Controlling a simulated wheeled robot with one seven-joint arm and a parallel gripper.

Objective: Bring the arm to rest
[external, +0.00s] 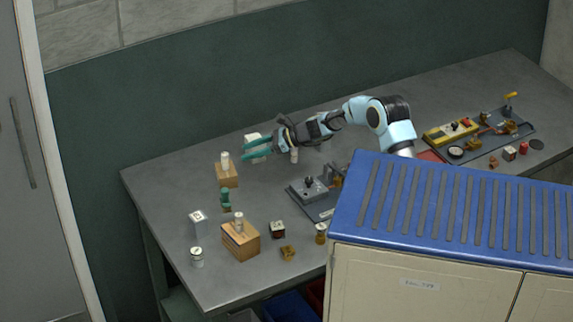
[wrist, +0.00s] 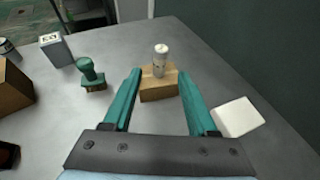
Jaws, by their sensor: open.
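My gripper (external: 256,146) has teal fingers and is held out over the far left part of the grey table in the external view. In the wrist view my gripper (wrist: 158,98) is open, with nothing between its fingers. Beyond the fingertips, a wooden block (wrist: 158,85) carries a small white cylinder (wrist: 161,60). The same block (external: 227,176) shows in the external view, below and left of the fingers. A white box (wrist: 236,117) lies right of the right finger, and it shows partly behind the gripper in the external view (external: 254,139).
A green stamp-like piece (external: 225,200), a light grey box (external: 198,222), a white jar (external: 197,257) and a larger wooden block (external: 241,244) stand toward the near left. A grey fixture (external: 312,192) sits mid-table. A blue-topped cabinet (external: 450,208) hides the near right.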

